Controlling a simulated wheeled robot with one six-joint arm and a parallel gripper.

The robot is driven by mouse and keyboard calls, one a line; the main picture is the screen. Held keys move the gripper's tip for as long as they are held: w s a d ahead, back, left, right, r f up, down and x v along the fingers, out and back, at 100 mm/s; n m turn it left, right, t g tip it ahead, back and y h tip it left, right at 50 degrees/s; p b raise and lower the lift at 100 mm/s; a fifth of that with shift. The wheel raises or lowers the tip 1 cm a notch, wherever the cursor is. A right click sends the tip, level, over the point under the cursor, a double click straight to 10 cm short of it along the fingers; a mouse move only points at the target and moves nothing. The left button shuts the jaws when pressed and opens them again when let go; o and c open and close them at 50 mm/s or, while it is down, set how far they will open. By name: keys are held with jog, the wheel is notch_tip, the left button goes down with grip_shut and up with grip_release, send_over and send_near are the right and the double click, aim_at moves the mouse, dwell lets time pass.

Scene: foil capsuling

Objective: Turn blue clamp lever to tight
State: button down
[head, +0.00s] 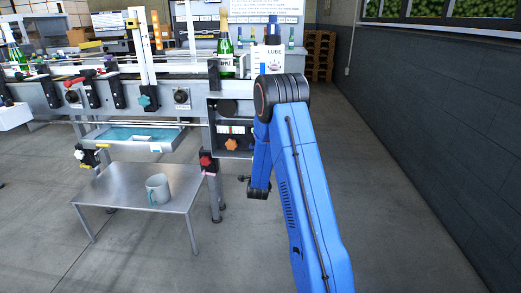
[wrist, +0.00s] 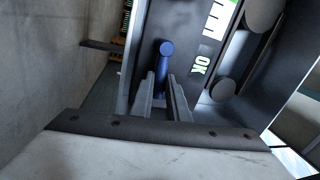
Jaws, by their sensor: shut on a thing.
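The blue clamp lever (wrist: 166,50) shows in the wrist view, with a round knob end and a shaft running down between my fingers. My gripper (wrist: 163,88) has its two grey fingers on either side of the shaft and is shut on it. The lever leans slightly in the picture. Its pivot and any tight mark for it cannot be made out. In the head view my blue arm reaches to the right end of the machine, and I cannot make out the lever or the fingers there.
In the head view, a metal table (head: 113,190) with a grey mug (head: 158,188) stands at front left. The right floor is clear.

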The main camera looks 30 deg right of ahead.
jog(key=shift+f+m, duration=0.3)
jog(key=shift+m, duration=0.3)
jog(key=shift+s, duration=0.1)
jog(key=c, duration=1.7)
grip_release()
jog(key=v, duration=1.7)
jog(key=shift+a, duration=0.25)
